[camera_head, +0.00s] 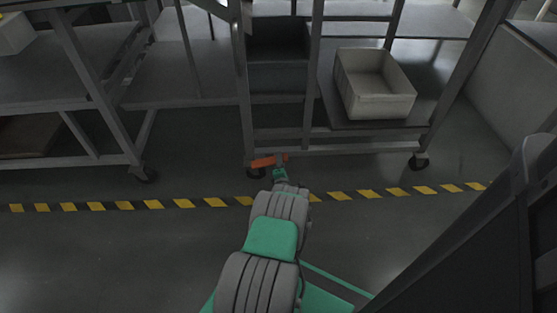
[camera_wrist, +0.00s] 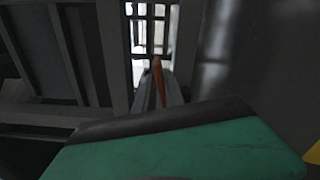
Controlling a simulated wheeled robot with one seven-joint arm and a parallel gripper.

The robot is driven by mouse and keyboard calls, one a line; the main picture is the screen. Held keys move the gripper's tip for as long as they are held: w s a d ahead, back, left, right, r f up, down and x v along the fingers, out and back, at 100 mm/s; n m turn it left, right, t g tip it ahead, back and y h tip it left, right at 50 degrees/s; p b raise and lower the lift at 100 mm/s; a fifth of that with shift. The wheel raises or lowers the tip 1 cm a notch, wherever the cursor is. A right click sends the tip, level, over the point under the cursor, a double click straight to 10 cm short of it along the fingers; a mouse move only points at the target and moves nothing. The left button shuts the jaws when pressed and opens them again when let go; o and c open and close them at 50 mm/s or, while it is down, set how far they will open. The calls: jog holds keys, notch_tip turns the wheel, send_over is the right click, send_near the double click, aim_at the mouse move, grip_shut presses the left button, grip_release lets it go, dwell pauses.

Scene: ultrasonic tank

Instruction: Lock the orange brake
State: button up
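The orange brake (camera_head: 264,162) is a short orange bar by the caster at the foot of the middle rack post. It also shows in the wrist view (camera_wrist: 158,72) as a narrow upright orange strip near the middle. My gripper (camera_head: 281,161) is at the right end of the orange bar, low near the floor. Whether it touches the bar is too small to tell. In the wrist view, the green and black body of my wrist fills the bottom and hides much of what lies below. Whether the fingers are open or shut does not show clearly.
The middle caster (camera_head: 255,173) is partly hidden by the orange bar. Other casters stand at left (camera_head: 145,174) and right (camera_head: 419,163). A white bin (camera_head: 374,105) sits on the lower shelf. A yellow-black floor stripe (camera_head: 215,202) crosses clear floor.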

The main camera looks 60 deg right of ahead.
jog(key=o, duration=0.3)
jog(key=p+v, duration=0.4)
jog(key=v, duration=0.3)
jog(key=shift+s+a, duration=0.25)
jog(key=shift+a, duration=0.1)
jog(key=shift+a, duration=0.1)
